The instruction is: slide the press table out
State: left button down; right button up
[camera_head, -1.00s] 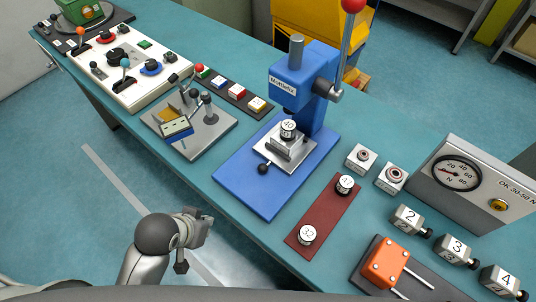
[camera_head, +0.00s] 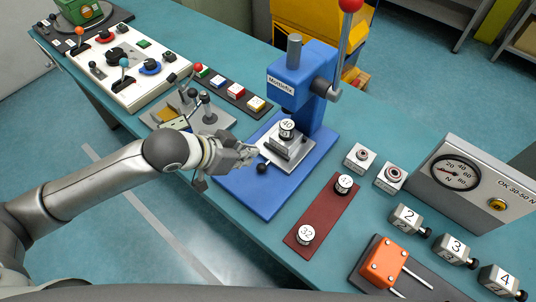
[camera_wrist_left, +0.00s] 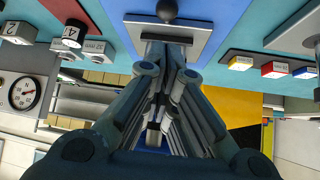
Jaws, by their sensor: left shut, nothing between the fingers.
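The blue press (camera_head: 310,85) stands on the bench with its silver press table (camera_head: 300,152) on the blue base plate (camera_head: 272,200). A part marked 40 (camera_head: 287,129) sits on the press table. A black ball knob (camera_head: 262,168) is at the table's front; it also shows at the top of the left wrist view (camera_wrist_left: 167,9). My left gripper (camera_head: 250,153) is shut and empty, just left of the knob and apart from it as far as I can tell. In the wrist view its fingers lie below the silver plate (camera_wrist_left: 190,35). My right gripper is not in view.
The press lever with a red ball (camera_head: 351,5) rises at the back. A metal fixture plate (camera_head: 215,122) lies to the left, partly behind my arm.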

pick_arm(q)
jog(key=p, duration=0.2)
send_near(277, 157)
jog(key=x, duration=0.4)
jog(key=shift+w, duration=0.1)
jog(key=shift+w+d+f, duration=0.25)
jog(key=shift+d+f, duration=0.1)
jog(key=shift+f, duration=0.15)
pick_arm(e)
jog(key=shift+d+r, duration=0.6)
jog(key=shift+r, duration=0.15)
